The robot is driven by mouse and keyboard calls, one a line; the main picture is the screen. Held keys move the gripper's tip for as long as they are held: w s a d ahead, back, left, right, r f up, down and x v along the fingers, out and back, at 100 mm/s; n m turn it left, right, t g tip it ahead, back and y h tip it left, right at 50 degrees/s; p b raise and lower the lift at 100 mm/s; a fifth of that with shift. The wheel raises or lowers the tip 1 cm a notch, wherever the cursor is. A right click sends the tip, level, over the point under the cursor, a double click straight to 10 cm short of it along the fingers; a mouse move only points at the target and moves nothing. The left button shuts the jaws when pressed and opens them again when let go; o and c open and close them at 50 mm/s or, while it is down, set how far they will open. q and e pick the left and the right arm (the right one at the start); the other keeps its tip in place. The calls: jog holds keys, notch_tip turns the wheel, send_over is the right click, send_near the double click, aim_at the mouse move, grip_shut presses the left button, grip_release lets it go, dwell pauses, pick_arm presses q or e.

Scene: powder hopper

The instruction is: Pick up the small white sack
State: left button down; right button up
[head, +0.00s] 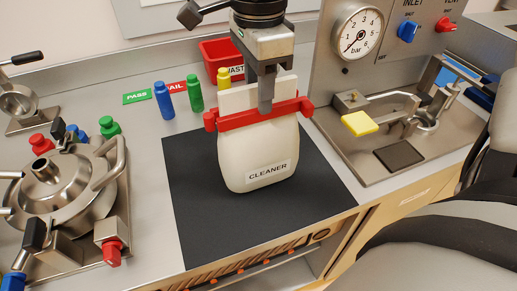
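The small white sack (258,150), labelled CLEANER, is upright over a black mat (195,225) at the middle of the head view. A red clamp bar (235,121) runs across its neck, with a pale flap above. My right gripper (266,106) comes down from above onto the neck. One finger lies in front of the flap and bar; the other is hidden behind. It looks shut on the sack's top. I cannot tell whether the sack's base touches the mat. My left gripper is out of view.
A steel hopper vessel (60,185) with clamps stands at left. Green, blue and yellow bottles and a red waste bin (213,54) are behind the mat. A gauge panel (358,32) and a steel station with a yellow pad (360,123) stand at right. The mat's front is clear.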

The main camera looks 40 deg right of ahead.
jog(key=shift+f+b, duration=0.25)
jog(key=shift+b, duration=0.25)
dwell(0.4)
grip_shut()
jog(key=shift+r, duration=0.1)
